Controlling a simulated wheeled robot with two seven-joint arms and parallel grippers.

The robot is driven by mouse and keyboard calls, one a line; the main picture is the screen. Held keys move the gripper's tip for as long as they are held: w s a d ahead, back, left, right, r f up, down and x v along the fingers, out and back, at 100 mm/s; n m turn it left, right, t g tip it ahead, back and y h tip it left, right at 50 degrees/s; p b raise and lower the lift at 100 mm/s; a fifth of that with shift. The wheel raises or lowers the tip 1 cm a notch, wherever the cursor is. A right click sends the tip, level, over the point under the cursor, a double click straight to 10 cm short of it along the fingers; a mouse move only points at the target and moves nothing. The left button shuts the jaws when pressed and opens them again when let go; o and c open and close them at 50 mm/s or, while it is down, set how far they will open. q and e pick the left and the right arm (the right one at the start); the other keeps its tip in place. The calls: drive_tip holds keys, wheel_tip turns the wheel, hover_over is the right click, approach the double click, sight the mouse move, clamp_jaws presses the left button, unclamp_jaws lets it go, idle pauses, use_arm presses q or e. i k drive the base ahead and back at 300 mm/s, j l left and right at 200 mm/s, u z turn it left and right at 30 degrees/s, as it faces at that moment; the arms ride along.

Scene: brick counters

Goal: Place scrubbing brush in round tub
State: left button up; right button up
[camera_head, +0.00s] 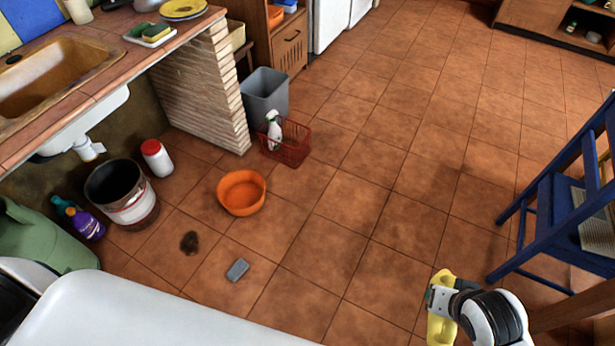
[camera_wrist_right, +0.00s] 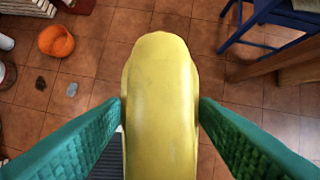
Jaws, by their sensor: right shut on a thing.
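The yellow scrubbing brush (camera_head: 440,325) is in my right gripper (camera_head: 441,296) at the lower right of the head view. In the right wrist view, the brush's smooth yellow back (camera_wrist_right: 160,90) fills the middle between the two green finger pads of my right gripper (camera_wrist_right: 160,108). The bristles cannot be made out. The orange round tub (camera_head: 241,193) stands on the floor, left of and apart from the brush, and its visible inside looks empty. The tub also shows at the upper left of the right wrist view (camera_wrist_right: 56,41). My left gripper is not in view.
A blue chair (camera_head: 545,215) stands at right. The tiled floor between chair and tub is clear.

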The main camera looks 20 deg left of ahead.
sight(240, 197)
drive_tip(key=i+l+u, duration=0.1)
drive_tip(key=i, duration=0.5)
drive_tip(key=i+l+u, duration=0.1)
drive_tip(key=i, duration=0.5)
drive_tip(key=i+u, duration=0.25)
drive_tip(key=u, duration=0.25)
drive_tip(key=i+u, duration=0.2)
drive_tip(key=u, duration=0.3)
drive_tip(key=i+l+u, duration=0.15)
drive_tip(key=u, duration=0.35)
drive_tip(key=i+l+u, duration=0.25)
drive_tip(key=u, duration=0.25)
drive_tip(key=i+l+u, duration=0.25)
drive_tip(key=u, duration=0.25)
drive_tip(key=i+l+u, duration=0.35)
drive_tip(key=u, duration=0.15)
